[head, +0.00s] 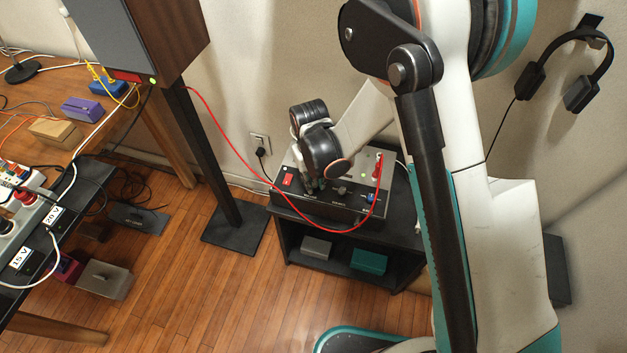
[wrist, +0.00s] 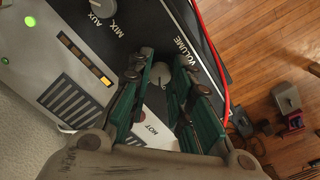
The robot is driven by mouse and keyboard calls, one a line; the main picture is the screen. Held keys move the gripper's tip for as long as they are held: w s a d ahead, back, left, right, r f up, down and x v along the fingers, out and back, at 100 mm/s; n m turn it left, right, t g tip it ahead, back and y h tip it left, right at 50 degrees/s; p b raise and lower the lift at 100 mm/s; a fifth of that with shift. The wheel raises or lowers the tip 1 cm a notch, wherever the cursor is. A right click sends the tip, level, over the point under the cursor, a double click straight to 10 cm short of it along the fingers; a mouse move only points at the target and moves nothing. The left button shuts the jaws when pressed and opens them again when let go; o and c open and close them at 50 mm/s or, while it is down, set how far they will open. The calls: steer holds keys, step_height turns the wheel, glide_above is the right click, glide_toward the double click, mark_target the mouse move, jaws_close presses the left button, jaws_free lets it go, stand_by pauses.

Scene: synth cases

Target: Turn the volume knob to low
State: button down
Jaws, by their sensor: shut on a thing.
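The control box (head: 330,210) stands on a low black stand, with a dark front panel and a light top. In the wrist view, the volume knob (wrist: 160,73) is a grey round cap beside the word VOLUME on the black panel (wrist: 205,62). My gripper (wrist: 160,78) has its green-padded fingers on both sides of this knob and is shut on it. The knob's sides are partly hidden by the fingers, and I cannot read its pointer or scale. In the head view, my gripper (head: 318,186) reaches down to the box's front and hides the knob.
A second knob (wrist: 103,8) sits by MIX and AUX labels. A red cable (head: 240,158) runs from the speaker (head: 150,35) across the box's front. Headphones hang at right.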

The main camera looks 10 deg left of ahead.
steer(key=shift+n, duration=0.6)
steer(key=c, duration=1.4)
jaws_free()
steer(key=r, duration=1.2)
steer(key=shift+s+a, duration=0.15)
steer(key=shift+a, duration=0.05)
